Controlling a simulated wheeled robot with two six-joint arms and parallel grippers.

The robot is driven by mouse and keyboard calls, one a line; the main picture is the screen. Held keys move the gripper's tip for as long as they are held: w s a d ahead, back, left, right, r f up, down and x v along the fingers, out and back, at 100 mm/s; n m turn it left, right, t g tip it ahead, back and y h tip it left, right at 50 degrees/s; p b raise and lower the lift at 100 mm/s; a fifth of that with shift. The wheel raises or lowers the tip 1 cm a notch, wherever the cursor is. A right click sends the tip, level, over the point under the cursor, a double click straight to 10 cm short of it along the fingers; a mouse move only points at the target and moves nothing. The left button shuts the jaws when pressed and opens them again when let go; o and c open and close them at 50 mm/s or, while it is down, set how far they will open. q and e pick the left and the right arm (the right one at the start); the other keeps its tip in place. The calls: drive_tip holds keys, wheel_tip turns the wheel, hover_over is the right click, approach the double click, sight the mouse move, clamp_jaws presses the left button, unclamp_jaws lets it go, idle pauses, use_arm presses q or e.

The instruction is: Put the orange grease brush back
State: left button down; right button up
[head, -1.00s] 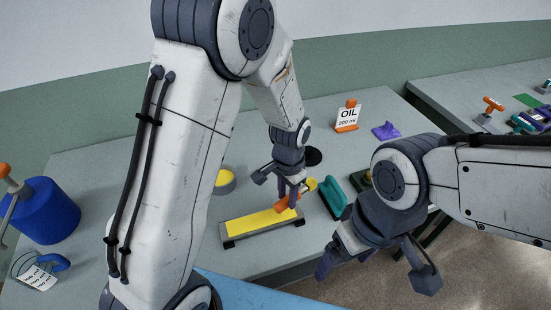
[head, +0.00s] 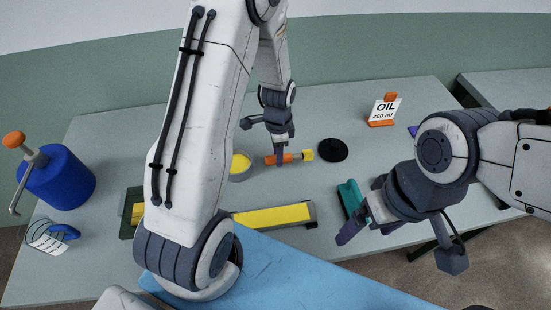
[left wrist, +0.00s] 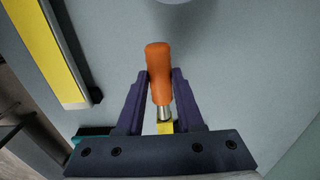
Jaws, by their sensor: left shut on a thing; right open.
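The grease brush has an orange handle (head: 272,160), a metal collar and a yellow head (head: 308,155). My left gripper (head: 280,160) is shut on its handle, between the yellow-topped round pot (head: 240,166) and the black disc (head: 333,150). In the left wrist view the handle (left wrist: 159,75) sits between the two purple fingers of the left gripper (left wrist: 161,76), and the yellow head is partly hidden by the gripper. I cannot tell how far above the table the brush is. My right gripper (head: 400,246) is open and empty at the front right.
A yellow strip in a grey holder (head: 272,216) lies in front, partly hidden by my left arm. A teal object (head: 350,198) is beside my right gripper. The oil sign (head: 384,108) stands behind. A blue canister (head: 62,178) and a blue tagged item (head: 64,232) are at left.

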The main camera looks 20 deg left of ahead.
use_arm(q)
drive_tip(key=shift+a+f, duration=0.45)
drive_tip(key=shift+a, duration=0.05)
wheel_tip(320, 180, down, 3)
drive_tip(key=shift+f+p, duration=0.1)
drive_tip(key=shift+p, duration=0.45)
drive_tip(key=shift+f, duration=0.25)
drive_tip(key=shift+f, duration=0.2)
drive_tip(key=c, duration=0.5)
unclamp_jaws()
drive_tip(key=shift+c, duration=0.2)
